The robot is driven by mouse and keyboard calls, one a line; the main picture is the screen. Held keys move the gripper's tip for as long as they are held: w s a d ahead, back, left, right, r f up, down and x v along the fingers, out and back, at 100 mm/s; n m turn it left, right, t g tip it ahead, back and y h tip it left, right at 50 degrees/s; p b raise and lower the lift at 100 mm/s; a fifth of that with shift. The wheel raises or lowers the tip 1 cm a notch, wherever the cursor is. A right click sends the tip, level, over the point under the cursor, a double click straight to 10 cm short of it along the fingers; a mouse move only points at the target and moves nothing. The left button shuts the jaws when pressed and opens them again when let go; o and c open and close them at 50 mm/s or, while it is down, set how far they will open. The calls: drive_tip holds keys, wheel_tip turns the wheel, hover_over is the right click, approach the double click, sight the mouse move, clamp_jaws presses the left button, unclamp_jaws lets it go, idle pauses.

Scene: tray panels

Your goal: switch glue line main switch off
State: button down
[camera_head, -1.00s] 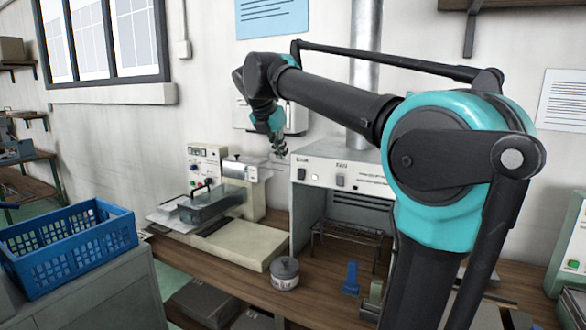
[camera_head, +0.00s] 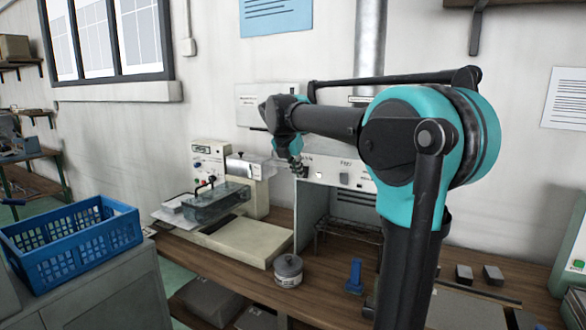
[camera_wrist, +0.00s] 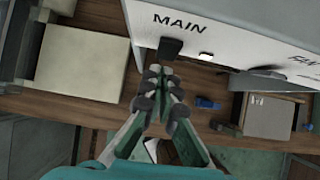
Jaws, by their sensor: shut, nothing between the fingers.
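The white panel (camera_head: 368,186) of the grey cabinet carries a black switch (camera_wrist: 171,47) under the word MAIN in the wrist view. A small lit white lamp (camera_wrist: 205,56) sits to the right of the switch. My gripper (camera_wrist: 161,80) is shut and empty, its fingertips just below the switch in the wrist view. I cannot tell whether they touch it. In the head view my gripper (camera_head: 299,170) is at the panel's left end and hides the MAIN switch. The switch's exact position is too small to tell.
A second switch (camera_head: 344,178) sits under the FAN label. A cream machine (camera_head: 246,240) with its own control panel stands left of the cabinet. A grey pot (camera_head: 288,273) and a blue item (camera_head: 354,276) stand on the wooden bench. A blue crate (camera_head: 75,262) is at the left.

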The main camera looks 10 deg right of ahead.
drive_tip(key=shift+w+d+f, duration=0.1)
drive_tip(key=shift+w+d, duration=0.25)
drive_tip(key=shift+w, duration=0.1)
drive_tip(key=shift+w+d+f+t+h, duration=0.15)
drive_tip(key=shift+w+t+h, duration=0.05)
drive_tip(key=shift+t+h, duration=0.1)
idle(0.3)
drive_tip(key=shift+r, duration=0.8)
